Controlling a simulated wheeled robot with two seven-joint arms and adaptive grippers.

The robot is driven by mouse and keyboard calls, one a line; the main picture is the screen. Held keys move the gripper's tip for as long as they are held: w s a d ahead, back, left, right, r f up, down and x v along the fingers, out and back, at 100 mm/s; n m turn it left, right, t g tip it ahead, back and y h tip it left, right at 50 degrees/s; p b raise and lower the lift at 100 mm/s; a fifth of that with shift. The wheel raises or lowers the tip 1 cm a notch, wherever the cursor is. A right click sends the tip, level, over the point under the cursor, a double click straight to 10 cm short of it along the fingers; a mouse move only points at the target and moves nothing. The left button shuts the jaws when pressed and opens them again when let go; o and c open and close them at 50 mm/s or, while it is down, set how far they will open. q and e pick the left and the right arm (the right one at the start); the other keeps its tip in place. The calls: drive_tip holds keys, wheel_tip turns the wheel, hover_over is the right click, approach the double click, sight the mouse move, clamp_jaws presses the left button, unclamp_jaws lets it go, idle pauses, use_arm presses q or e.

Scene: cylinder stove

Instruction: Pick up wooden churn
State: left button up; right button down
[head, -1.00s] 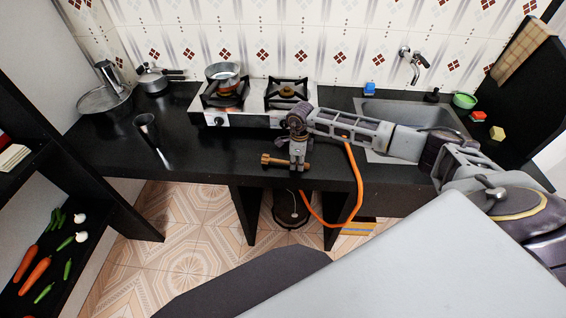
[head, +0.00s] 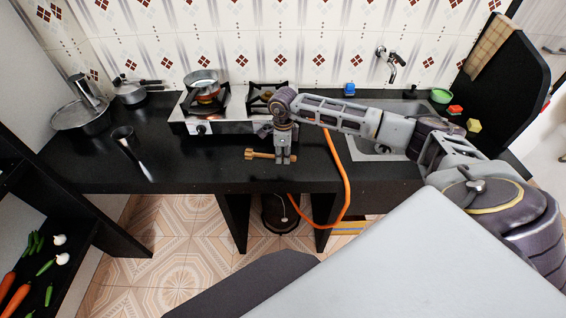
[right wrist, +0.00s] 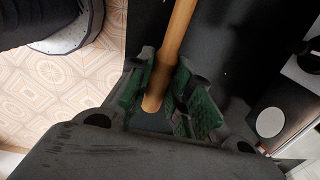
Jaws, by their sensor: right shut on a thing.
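The wooden churn (head: 258,154) is a light brown stick with a wider end at the left. In the head view it lies level over the black counter, near the front edge, in front of the stove. My right gripper (head: 283,158) points down and is shut on its shaft. In the right wrist view the round shaft (right wrist: 168,78) passes between the green finger pads (right wrist: 165,100). I cannot tell if the churn touches the counter. My left gripper is not in view.
A two-burner stove (head: 190,128) with a pot (head: 201,80) stands behind the gripper. The sink (head: 362,148) is to the right, partly behind my arm. An orange hose (head: 345,180) hangs over the front edge.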

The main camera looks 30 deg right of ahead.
wheel_tip(320, 180, up, 2)
drive_tip(key=shift+r, duration=0.8)
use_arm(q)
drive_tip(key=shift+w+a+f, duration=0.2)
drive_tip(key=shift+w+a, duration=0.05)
use_arm(e)
drive_tip(key=shift+r, duration=0.1)
